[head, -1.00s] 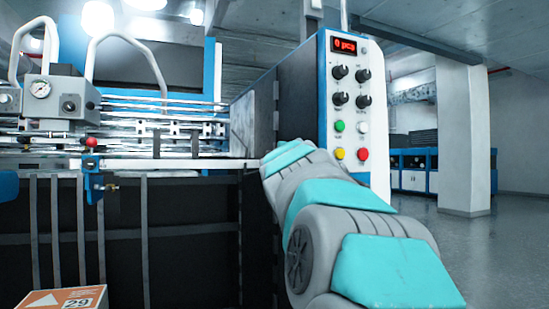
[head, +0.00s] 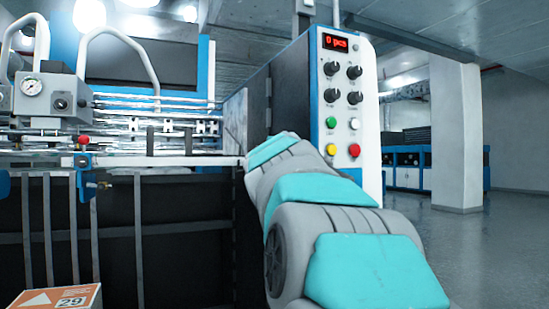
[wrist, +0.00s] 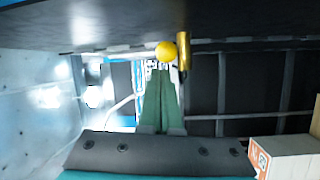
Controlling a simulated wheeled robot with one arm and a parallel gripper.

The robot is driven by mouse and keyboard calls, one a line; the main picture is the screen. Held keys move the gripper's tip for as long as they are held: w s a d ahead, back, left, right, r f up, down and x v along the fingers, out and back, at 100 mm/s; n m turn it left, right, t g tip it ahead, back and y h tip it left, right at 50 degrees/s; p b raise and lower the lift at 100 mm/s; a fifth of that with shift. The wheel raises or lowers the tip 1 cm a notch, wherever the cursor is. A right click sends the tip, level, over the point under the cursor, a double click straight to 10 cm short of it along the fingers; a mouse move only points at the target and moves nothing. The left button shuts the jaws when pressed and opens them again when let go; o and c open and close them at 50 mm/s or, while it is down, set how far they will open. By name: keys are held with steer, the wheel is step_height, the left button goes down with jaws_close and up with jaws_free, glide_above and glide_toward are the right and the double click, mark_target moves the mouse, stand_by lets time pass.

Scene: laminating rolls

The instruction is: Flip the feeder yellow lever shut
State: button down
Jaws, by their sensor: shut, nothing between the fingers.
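A yellow ball knob (wrist: 166,51), seemingly the end of the feeder's yellow lever, shows in the wrist view under a dark edge of the machine. A brass-yellow upright rod (wrist: 183,50) is just right of it. My gripper (wrist: 161,70) reaches up from the bottom of the wrist view with long green fingers. They are together and empty, with tips just below the knob in the picture; I cannot tell whether they touch it. In the head view my arm covers its own end, so gripper and lever cannot be made out there.
The control panel (head: 344,100) with dials and coloured buttons stands behind my arm. A red knob (head: 83,140) sits on a blue bracket at left. An orange-labelled box (head: 55,297) is low at left; a box also shows in the wrist view (wrist: 290,148). Open floor lies at right.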

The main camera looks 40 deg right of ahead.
steer(key=s, duration=0.8)
steer(key=shift+s+a+t+b, duration=0.2)
steer(key=shift+a+t+b, duration=0.1)
steer(key=shift+a, duration=0.05)
steer(key=shift+f, duration=0.1)
